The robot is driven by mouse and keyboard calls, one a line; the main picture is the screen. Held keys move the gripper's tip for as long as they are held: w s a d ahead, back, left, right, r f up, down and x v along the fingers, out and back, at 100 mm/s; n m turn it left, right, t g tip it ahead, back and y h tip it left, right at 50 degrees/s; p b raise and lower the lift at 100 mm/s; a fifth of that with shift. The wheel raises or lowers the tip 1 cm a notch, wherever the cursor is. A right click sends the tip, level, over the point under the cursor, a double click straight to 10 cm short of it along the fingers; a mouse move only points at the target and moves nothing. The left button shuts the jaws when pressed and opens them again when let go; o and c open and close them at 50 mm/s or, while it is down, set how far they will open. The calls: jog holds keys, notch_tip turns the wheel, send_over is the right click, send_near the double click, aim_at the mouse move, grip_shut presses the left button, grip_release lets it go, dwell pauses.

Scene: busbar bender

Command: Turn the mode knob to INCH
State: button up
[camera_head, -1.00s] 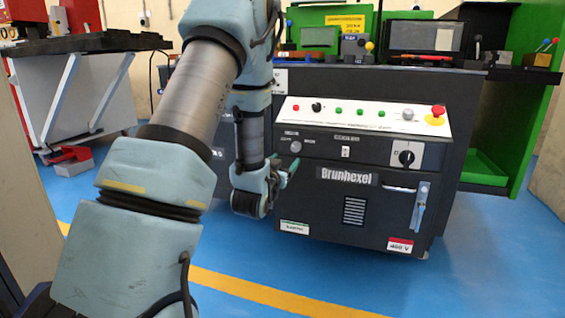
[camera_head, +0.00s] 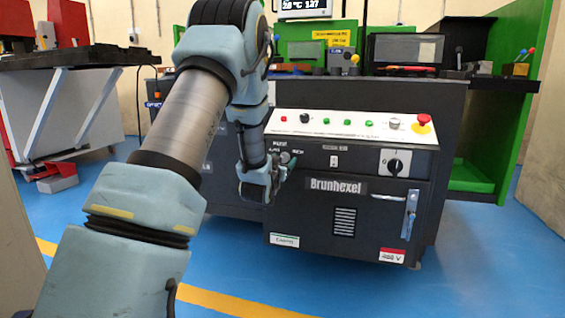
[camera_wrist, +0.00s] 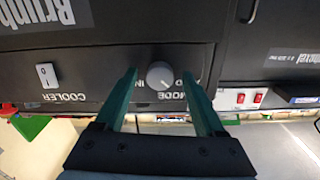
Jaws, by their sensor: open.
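The mode knob (camera_head: 287,158) is a small round grey knob at the left of the dark front panel. In the wrist view, which is upside down, the knob (camera_wrist: 160,75) appears between my two green fingers. MODE lettering (camera_wrist: 172,97) is beside it, and letters starting with IN are partly hidden by the left finger. My gripper (camera_wrist: 159,72) is open, with one finger on each side of the knob and gaps visible. I cannot tell how far the fingertips are from the panel or where the knob points. In the head view my gripper (camera_head: 281,176) is just below the knob.
A COOLER switch (camera_wrist: 47,75) sits beside the knob on the same panel. A black rotary switch (camera_head: 395,163) and a door handle (camera_head: 410,213) are farther right. A sloped white panel (camera_head: 350,128) with buttons and a red emergency stop (camera_head: 424,120) is above. Blue floor lies in front.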

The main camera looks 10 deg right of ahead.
jog(key=shift+c, duration=0.3)
grip_shut()
jog(key=shift+m, duration=0.3)
jog(key=m, duration=0.3)
jog(key=shift+m, duration=0.4)
jog(key=m, duration=0.4)
jog(key=shift+m, duration=0.3)
jog(key=m, duration=0.4)
jog(key=shift+m+p, duration=0.55)
jog(key=shift+m, duration=1.85)
